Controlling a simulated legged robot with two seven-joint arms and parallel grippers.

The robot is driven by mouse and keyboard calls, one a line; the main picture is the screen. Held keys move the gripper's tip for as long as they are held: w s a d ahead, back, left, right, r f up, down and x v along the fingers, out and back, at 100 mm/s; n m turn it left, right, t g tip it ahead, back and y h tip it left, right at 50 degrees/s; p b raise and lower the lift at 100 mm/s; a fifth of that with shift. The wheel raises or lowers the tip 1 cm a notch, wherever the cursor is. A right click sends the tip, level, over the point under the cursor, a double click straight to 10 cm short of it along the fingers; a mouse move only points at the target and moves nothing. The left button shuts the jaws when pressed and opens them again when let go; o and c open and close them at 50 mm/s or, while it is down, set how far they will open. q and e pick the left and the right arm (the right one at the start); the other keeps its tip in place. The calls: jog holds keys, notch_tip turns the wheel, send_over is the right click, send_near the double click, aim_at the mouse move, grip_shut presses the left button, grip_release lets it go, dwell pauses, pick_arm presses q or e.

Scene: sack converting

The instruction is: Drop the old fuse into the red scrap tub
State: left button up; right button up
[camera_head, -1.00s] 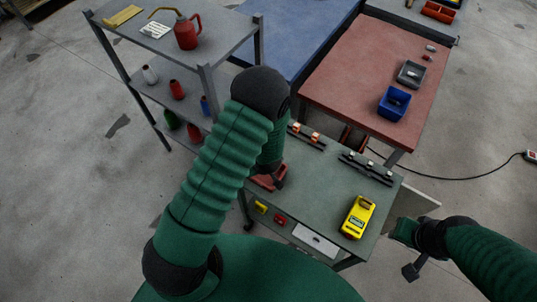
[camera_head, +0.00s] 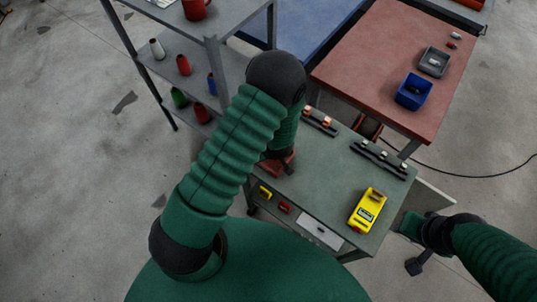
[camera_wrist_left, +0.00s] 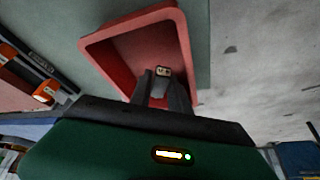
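The red scrap tub (camera_head: 278,167) sits at the left end of the green-grey table, mostly hidden by my left arm in the head view. In the left wrist view the tub (camera_wrist_left: 110,50) opens in front of my left gripper (camera_wrist_left: 163,88). The gripper's dark fingers reach over the tub's near rim. Between the fingertips is a small grey piece with a pale end, which looks like the old fuse (camera_wrist_left: 163,72); the fingers appear closed on it. My right gripper (camera_head: 415,265) hangs off the table's right side, small and dark; its finger opening is unclear.
Two dark fuse holders, one with orange-ended fuses (camera_head: 318,122) and one at the right (camera_head: 380,159), lie along the table's back. A yellow meter (camera_head: 367,210) lies at the front right. A shelf rack (camera_head: 215,60) stands left and a red table (camera_head: 400,50) behind.

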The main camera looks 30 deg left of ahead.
pick_arm(q)
jog(key=o, duration=0.4)
jog(key=shift+s+a, duration=0.1)
jog(key=shift+s, duration=0.05)
jog(key=shift+c, duration=0.2)
jog(key=shift+r, duration=0.1)
jog(key=p+v, duration=0.7)
jog(key=v, duration=0.9)
jog(key=shift+r, duration=0.25)
jog(key=shift+s, duration=0.1)
jog(key=w+d+m+t+h+b, duration=0.1)
jog(key=w+d+m+h+b, duration=0.1)
jog(key=d+m+h+b, duration=0.25)
jog(key=s+a+r+m+g+b, duration=0.1)
jog(key=s+a+r+m+b, duration=0.1)
jog(key=s+m, duration=0.4)
jog(key=s+r+b, duration=0.1)
jog(key=b, duration=0.1)
jog(key=shift+s+a+r+b, duration=0.2)
jog(key=shift+a+r+b, duration=0.05)
jog(key=shift+a+b, duration=0.15)
